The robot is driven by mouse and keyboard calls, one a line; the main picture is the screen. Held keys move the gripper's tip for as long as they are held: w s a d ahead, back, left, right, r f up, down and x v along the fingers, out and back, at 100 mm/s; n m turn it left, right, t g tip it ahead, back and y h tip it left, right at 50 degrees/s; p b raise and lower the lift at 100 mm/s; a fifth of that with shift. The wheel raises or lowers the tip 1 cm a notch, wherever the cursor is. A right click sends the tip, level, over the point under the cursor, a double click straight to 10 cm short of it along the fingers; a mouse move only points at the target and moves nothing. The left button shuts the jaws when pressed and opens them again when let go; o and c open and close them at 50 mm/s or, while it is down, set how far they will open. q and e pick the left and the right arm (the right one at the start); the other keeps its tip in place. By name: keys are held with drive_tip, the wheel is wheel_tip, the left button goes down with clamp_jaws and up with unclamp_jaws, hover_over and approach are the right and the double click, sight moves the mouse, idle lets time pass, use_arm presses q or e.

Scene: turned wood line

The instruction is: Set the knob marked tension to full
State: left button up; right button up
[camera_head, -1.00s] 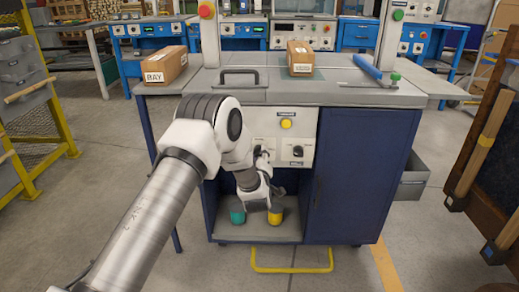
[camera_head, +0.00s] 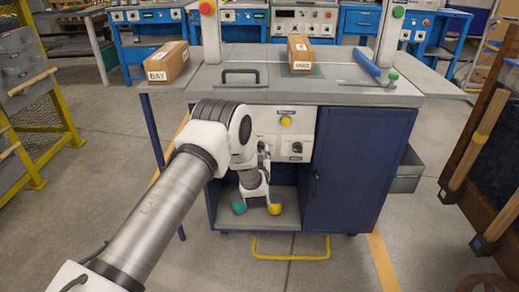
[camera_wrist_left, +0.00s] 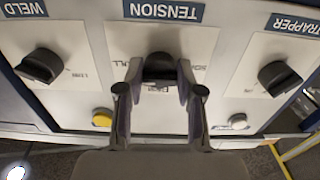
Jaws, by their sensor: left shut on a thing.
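In the left wrist view, the tension knob (camera_wrist_left: 160,68) is a black knob on a pale panel, under a dark label reading TENSION (camera_wrist_left: 163,11). Lettering ending in "ULL" shows left of the knob; other print on its right is partly covered. My left gripper (camera_wrist_left: 160,80) has its two fingers on either side of the knob and is shut on it. I cannot tell where the knob points. In the head view my left gripper (camera_head: 264,155) is at the panel's left part, and my arm hides that knob. My right gripper is not in view.
Neighbouring black knobs are marked WELD (camera_wrist_left: 40,66) and, cut off at the edge, "TRAPPER" (camera_wrist_left: 279,78). A yellow button (camera_wrist_left: 102,118) and a white one (camera_wrist_left: 238,121) sit below. A blue cabinet door (camera_head: 360,170) is right of the panel. Boxes (camera_head: 167,63) stand on the worktop.

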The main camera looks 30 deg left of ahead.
use_arm(q)
drive_tip(key=shift+m, duration=0.3)
drive_tip(key=o, duration=1.2)
drive_tip(key=shift+c, duration=0.2)
drive_tip(key=v, duration=1.2)
drive_tip(key=shift+s, duration=0.1)
